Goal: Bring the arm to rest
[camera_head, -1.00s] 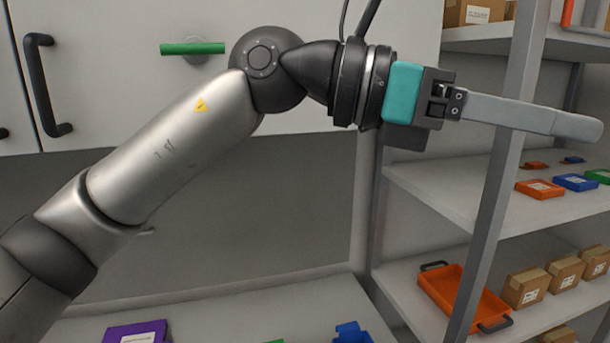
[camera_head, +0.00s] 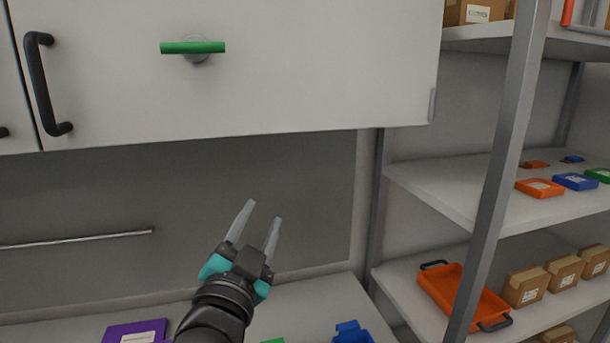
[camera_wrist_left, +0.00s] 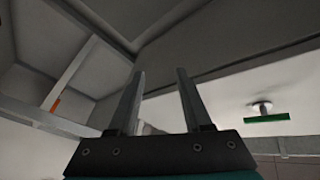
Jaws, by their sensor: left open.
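My left gripper (camera_head: 259,230) is in the lower middle of the head view, above the counter and below the wall cabinet. Its two grey fingers point up and stand apart, with nothing between them. In the left wrist view the fingers (camera_wrist_left: 158,75) also show spread and empty. My right gripper is in neither view.
A white cabinet (camera_head: 300,70) has a green handle (camera_head: 192,48) and a black handle (camera_head: 45,85). A metal shelf post (camera_head: 505,170) stands right. Shelves hold an orange tray (camera_head: 455,293) and boxes. A purple box (camera_head: 135,333) and blue item (camera_head: 351,333) lie on the counter.

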